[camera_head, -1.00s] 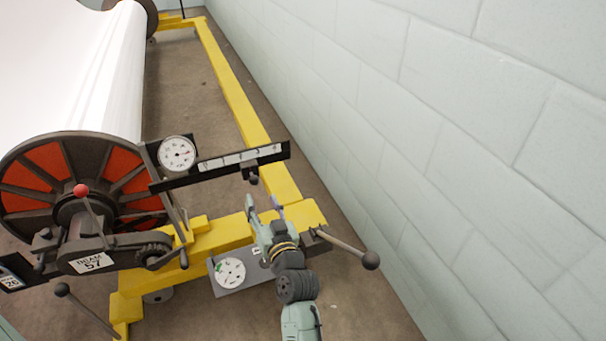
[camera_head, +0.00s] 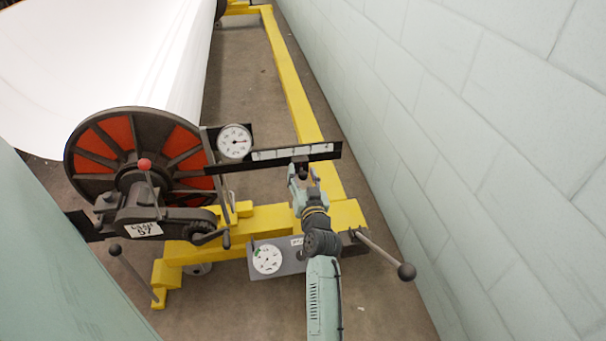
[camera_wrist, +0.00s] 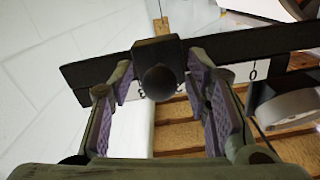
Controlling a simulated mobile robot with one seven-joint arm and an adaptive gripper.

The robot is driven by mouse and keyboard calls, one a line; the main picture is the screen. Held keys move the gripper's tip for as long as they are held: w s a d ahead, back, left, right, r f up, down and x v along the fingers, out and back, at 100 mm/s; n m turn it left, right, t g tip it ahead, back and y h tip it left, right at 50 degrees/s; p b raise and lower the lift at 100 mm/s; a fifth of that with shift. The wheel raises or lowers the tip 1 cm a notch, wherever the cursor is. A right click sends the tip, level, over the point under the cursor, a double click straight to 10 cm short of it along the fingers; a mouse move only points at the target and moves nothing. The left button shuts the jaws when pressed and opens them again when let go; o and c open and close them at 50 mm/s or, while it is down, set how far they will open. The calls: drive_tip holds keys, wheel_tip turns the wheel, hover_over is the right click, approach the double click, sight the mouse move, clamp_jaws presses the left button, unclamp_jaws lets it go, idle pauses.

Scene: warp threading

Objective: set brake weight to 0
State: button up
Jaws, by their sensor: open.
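The brake weight (camera_head: 302,172) is a small dark block with a round knob, hanging on the dark scale bar (camera_head: 328,152) toward the bar's right part. In the wrist view the weight (camera_wrist: 160,82) sits between the two purple-padded fingers of my gripper (camera_wrist: 165,95), with gaps on both sides. In the head view my gripper (camera_head: 303,178) is open just below the bar, around or right under the weight. The marks on the pale scale strip are too small to read in the head view. A "0" shows under the bar in the wrist view.
A round gauge (camera_head: 235,142) stands at the bar's left end, beside the orange-and-black beam wheel (camera_head: 135,160). A lower white dial (camera_head: 267,259) and a ball-ended lever (camera_head: 406,271) flank my arm. The yellow frame (camera_head: 270,218) lies below; a block wall (camera_head: 480,140) rises at right.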

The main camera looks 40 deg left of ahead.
clamp_jaws()
idle(0.6)
